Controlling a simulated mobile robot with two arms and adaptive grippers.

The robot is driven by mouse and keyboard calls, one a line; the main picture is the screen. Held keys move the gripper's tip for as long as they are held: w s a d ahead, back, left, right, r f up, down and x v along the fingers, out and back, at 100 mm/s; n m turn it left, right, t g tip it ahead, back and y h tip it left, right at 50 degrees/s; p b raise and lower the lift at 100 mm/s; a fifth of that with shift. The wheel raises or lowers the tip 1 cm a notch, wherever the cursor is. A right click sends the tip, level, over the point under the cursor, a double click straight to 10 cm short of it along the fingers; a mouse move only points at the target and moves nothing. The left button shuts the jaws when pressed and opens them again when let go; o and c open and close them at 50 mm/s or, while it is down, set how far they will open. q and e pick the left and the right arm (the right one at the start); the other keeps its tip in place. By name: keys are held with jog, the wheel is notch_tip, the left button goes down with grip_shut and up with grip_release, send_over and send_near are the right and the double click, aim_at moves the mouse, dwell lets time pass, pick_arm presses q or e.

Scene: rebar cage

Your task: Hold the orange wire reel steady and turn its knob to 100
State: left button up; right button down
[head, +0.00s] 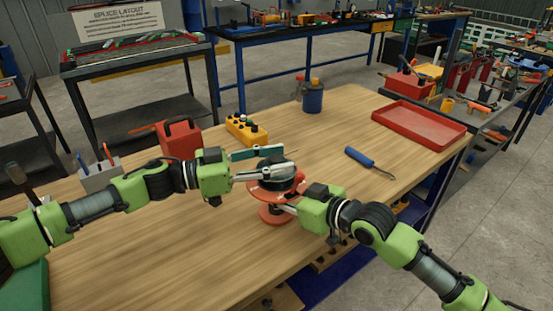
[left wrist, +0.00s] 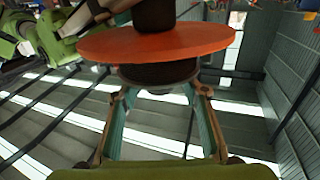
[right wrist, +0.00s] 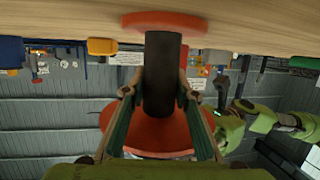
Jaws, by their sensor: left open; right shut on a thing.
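The orange wire reel stands upright on the wooden table, with its lower disc (head: 274,216) on the tabletop and a wider upper disc (left wrist: 105,46) above. A black post (right wrist: 162,75) joins the two discs. The black knob (left wrist: 158,72) is on top of the upper disc. My left gripper (head: 272,164) is open at the knob, one finger to each side of it; its fingers also show in the left wrist view (left wrist: 162,92). My right gripper (right wrist: 161,92) is shut on the black post below the upper disc. The knob's scale cannot be read.
A yellow button box (head: 246,130), a red toolbox (head: 181,137) and a blue cup (head: 313,98) stand behind the reel. A blue-handled tool (head: 361,157) and a red tray (head: 419,125) lie to the right.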

pick_arm(q)
jog(key=shift+d, duration=0.15)
jog(key=c, duration=1.1)
jog(key=shift+w+g, duration=0.1)
jog(key=shift+g, duration=0.2)
jog(key=shift+m+g+h, duration=0.3)
jog(key=shift+m+g, duration=0.7)
jog(key=shift+g, duration=0.2)
jog(key=shift+m+g, duration=0.5)
jog(key=shift+g, duration=0.6)
jog(key=o, duration=1.1)
